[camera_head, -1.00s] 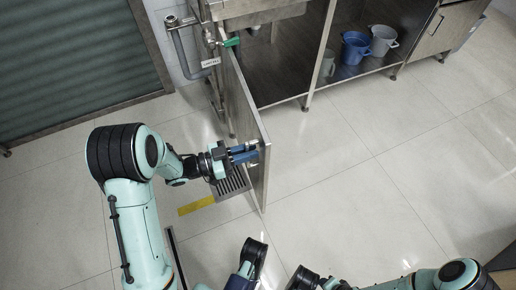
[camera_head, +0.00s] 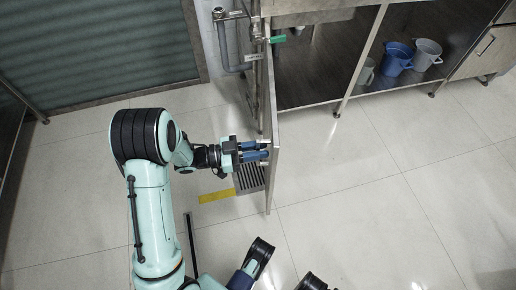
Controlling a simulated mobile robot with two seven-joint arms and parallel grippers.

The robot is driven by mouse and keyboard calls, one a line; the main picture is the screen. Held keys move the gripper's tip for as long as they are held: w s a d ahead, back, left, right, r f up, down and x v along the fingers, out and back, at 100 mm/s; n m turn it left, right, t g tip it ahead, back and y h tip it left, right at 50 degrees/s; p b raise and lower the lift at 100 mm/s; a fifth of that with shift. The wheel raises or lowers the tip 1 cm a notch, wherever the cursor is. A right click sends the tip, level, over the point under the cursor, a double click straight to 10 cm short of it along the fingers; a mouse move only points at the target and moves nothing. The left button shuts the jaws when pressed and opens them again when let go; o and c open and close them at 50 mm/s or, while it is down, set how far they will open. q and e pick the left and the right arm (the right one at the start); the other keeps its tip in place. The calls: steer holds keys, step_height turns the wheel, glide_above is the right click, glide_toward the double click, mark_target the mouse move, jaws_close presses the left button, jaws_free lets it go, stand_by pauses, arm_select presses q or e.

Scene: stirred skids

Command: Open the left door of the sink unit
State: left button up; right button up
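The left door (camera_head: 270,188) of the sink unit (camera_head: 318,100) stands swung out into the room and shows nearly edge-on. The cabinet space (camera_head: 312,63) behind it is open to view. My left gripper (camera_head: 264,150) is at the left side of the door near its free end. Its two blue fingers point right to the door and show a narrow gap between them. Whether they hold a handle is hidden at the door face. My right gripper cannot be made out; only dark and blue parts of my body show at the bottom edge.
Blue (camera_head: 397,60) and grey buckets (camera_head: 427,54) stand on the right lower shelf. A floor drain grate (camera_head: 250,178) and yellow strip (camera_head: 216,196) lie beneath the gripper. Floor right of the door is clear.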

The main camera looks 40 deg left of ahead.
arm_select(q)
steer(key=shift+o, duration=0.7)
steer(key=p+v, duration=0.1)
steer(key=v, duration=1.2)
steer(key=shift+s+a+p, duration=0.15)
steer(key=shift+p, duration=0.25)
arm_select(e)
steer(key=shift+t, duration=0.7)
steer(key=w+r, duration=0.3)
steer(key=shift+w+a+r, duration=0.1)
steer(key=shift+w+a, duration=0.15)
steer(key=shift+a, duration=0.05)
